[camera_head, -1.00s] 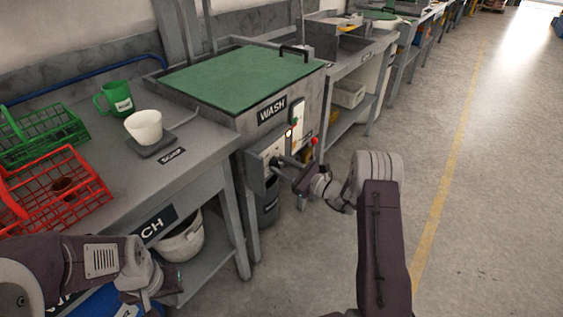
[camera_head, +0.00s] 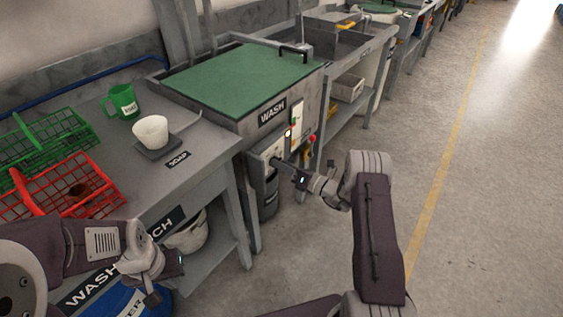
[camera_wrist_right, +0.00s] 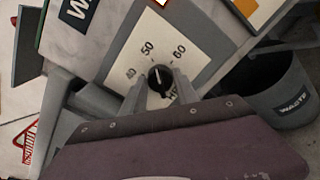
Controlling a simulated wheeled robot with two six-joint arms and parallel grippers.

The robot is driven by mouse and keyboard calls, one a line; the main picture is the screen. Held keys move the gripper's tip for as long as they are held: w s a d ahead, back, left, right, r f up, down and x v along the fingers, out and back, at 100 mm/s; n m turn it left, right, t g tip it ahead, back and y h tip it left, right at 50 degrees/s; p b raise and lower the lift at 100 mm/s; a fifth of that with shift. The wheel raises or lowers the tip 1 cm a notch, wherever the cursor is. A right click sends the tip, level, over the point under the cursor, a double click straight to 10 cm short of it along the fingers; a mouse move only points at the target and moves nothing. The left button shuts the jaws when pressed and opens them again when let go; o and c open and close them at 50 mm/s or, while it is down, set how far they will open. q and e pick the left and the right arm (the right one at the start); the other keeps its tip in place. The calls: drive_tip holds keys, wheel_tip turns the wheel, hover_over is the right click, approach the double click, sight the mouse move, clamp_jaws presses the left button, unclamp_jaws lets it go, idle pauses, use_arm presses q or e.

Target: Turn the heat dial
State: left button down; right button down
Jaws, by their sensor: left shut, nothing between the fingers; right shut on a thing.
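The heat dial (camera_wrist_right: 160,79) is a black round knob with a white pointer, set on a white scale plate marked 40, 50 and 60 in the right wrist view. Its pointer points up, close to the 50. My right gripper (camera_wrist_right: 160,90) is shut on the dial, with one finger on each side. In the head view my right gripper (camera_head: 284,166) reaches the panel (camera_head: 263,158) on the front of the wash tank (camera_head: 262,118); the dial is too small to make out there. My left gripper (camera_head: 167,279) is shut and empty in front of the bench.
The green-lidded tank carries a white switch box (camera_head: 297,120) and a red knob (camera_head: 312,138). Below the panel stands a grey waste bin (camera_wrist_right: 282,92). The bench (camera_head: 190,135) holds a white cup, a green mug and wire baskets. The floor at right is clear.

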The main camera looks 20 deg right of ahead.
drive_tip(key=shift+f+m+p, duration=0.15)
drive_tip(key=shift+m+p, duration=1.25)
drive_tip(key=shift+m, duration=3.5)
drive_tip(key=c, duration=0.9)
unclamp_jaws()
drive_tip(key=shift+c, duration=0.2)
drive_tip(key=p+v, duration=0.1)
drive_tip(key=v, duration=0.8)
drive_tip(key=shift+p, duration=0.4)
